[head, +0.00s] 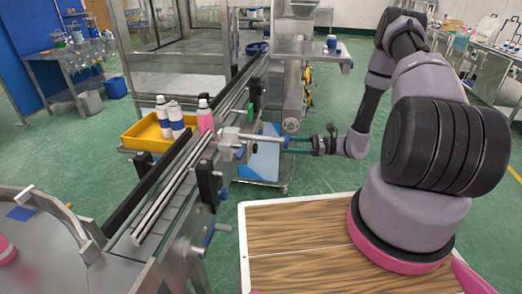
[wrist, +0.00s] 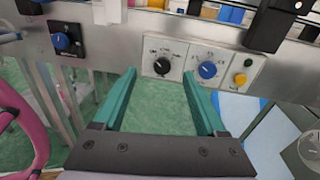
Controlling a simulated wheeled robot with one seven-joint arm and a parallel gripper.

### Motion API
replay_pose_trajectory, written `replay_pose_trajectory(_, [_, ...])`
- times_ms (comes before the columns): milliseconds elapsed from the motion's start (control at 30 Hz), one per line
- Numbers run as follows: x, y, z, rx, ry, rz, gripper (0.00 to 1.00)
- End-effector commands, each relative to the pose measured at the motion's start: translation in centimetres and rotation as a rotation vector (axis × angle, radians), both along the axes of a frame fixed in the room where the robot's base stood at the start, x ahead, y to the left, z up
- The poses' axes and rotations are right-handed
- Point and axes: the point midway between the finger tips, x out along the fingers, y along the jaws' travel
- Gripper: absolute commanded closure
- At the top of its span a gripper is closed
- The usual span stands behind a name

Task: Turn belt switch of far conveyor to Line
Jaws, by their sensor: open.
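In the wrist view a control panel on the conveyor side carries a black rotary knob (wrist: 162,66), a blue rotary knob (wrist: 208,70) and a yellow button (wrist: 240,79). Small labels ring both knobs but are too small to read surely. Another blue knob (wrist: 61,40) sits on a black plate to the left. I cannot tell which one is the belt switch. My gripper (wrist: 160,76) is open and empty, its green fingers pointing at the panel, with the black knob between the tips in the picture. In the head view my gripper (head: 264,137) is beside the conveyor (head: 230,100).
A round metal table (head: 40,250) is at lower left. A wooden-topped surface (head: 300,235) lies below my arm. A pink ring-shaped part (wrist: 30,125) shows at left.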

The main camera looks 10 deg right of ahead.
Motion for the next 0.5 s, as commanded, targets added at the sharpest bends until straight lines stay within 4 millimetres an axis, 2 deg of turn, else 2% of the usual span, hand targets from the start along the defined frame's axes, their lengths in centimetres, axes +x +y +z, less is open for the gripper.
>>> replay_pose_trajectory(33, [-0.2,0.0,-1.4,0.022,0.023,-0.031,0.26])
replay_pose_trajectory(167, [-0.2,-0.1,-3.1,0.052,0.050,-0.081,0.26])
replay_pose_trajectory(367, [0.2,1.2,-3.5,0.059,0.056,-0.090,0.26])
replay_pose_trajectory(500, [0.9,3.7,-3.5,0.059,0.055,-0.087,0.26])
